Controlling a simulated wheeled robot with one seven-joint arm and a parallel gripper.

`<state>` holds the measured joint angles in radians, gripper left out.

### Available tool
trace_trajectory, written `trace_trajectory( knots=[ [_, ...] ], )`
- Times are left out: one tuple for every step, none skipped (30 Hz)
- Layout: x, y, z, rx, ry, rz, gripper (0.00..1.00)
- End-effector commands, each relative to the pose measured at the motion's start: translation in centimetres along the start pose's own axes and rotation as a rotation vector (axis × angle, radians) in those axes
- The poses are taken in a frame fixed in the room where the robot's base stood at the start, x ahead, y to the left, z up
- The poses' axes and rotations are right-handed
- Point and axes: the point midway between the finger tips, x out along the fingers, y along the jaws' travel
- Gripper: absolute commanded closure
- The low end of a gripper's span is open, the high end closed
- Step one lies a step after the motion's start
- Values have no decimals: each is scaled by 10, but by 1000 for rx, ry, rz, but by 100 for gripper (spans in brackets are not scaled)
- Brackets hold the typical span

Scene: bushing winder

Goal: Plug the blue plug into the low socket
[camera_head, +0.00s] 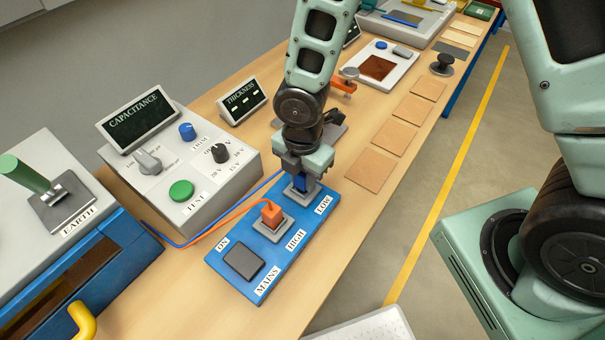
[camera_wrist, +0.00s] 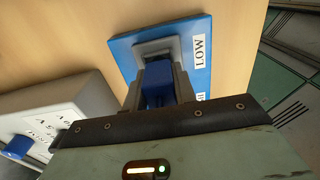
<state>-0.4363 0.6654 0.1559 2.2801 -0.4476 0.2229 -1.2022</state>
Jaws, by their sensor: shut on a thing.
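The blue plug (camera_wrist: 158,85) is between my gripper's fingers in the wrist view, at the grey low socket (camera_wrist: 152,47) next to the LOW label. In the head view my gripper (camera_head: 302,183) points down over the low end of the blue panel (camera_head: 294,250), shut on the blue plug (camera_head: 301,182). The plug looks lined up with the socket and very close to it or in it; the fingers hide how deep it sits. An orange plug (camera_head: 271,213) stands in the high socket beside it.
A dark MAINS switch (camera_head: 243,262) is at the panel's near end. The grey capacitance box (camera_head: 184,165) stands to the left, with blue and orange cables by it. Brown square sheets (camera_head: 370,170) lie to the right. The table edge is right of the panel.

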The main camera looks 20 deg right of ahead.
Motion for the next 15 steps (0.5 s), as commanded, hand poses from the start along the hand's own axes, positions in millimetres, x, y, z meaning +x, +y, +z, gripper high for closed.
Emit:
trace_trajectory(
  knots=[
    [0,0,0,0,0,0,100],
    [0,0,0,0,0,0,100],
    [0,0,0,0,0,0,100],
    [1,0,0,0,0,0,100],
    [1,0,0,0,0,0,100],
    [2,0,0,0,0,0,100],
    [2,0,0,0,0,0,100],
    [3,0,0,0,0,0,100],
    [4,0,0,0,0,0,100],
    [4,0,0,0,0,0,100],
    [5,0,0,0,0,0,100],
    [6,0,0,0,0,0,100],
    [6,0,0,0,0,0,100],
    [7,0,0,0,0,0,100],
    [8,0,0,1,0,0,100]
  ],
)
